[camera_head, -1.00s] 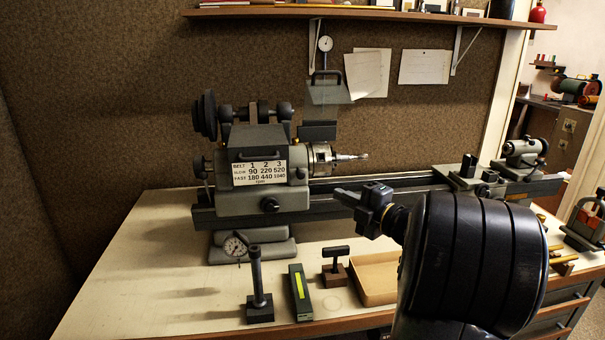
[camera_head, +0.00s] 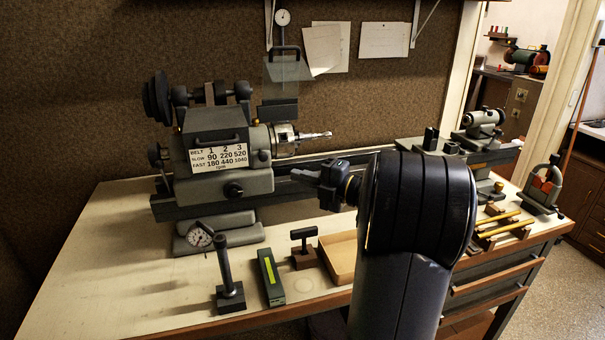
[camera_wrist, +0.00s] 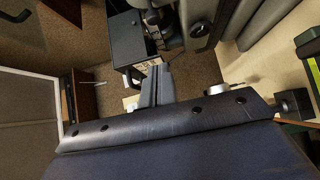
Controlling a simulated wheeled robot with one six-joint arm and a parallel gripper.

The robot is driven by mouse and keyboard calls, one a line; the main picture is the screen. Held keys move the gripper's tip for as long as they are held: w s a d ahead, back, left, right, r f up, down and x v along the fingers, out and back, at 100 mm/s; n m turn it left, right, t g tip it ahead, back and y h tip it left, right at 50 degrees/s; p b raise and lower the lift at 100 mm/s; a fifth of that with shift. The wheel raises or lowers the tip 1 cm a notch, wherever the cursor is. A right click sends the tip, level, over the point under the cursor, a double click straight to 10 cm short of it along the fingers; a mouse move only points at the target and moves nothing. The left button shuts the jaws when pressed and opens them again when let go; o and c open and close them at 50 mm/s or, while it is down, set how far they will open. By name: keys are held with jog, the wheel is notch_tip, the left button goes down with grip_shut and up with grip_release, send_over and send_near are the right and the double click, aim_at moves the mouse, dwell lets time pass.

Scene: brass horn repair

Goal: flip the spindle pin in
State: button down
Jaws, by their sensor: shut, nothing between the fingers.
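The small lathe's headstock (camera_head: 222,160) stands on the bench, with a speed label on its front and a bright chuck (camera_head: 285,140) on its right side. A small brass-coloured detail (camera_head: 263,155) shows on the headstock beside the chuck; I cannot tell whether it is the spindle pin. A black knob (camera_head: 233,189) is on the lower front. My gripper (camera_head: 298,175) is shut and empty, to the right of the headstock and below the chuck, apart from both in the picture. In the wrist view its closed fingers (camera_wrist: 157,82) point away from the camera.
The lathe bed (camera_head: 350,163) runs right to the tailstock (camera_head: 480,125).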

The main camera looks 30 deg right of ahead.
aim_at(267, 158)
jog(key=shift+w+a+p, duration=0.35)
jog(key=shift+w, duration=1.3)
jog(key=shift+w+a+p, duration=0.4)
jog(key=shift+w, duration=1.3)
jog(key=shift+w+a+p, duration=0.35)
jog(key=shift+w, duration=1.3)
jog(key=shift+w+d+b, duration=0.2)
jog(key=shift+w+b, duration=0.15)
jog(key=shift+w, duration=0.4)
jog(key=shift+w+d+r, duration=0.1)
jog(key=shift+w, duration=0.1)
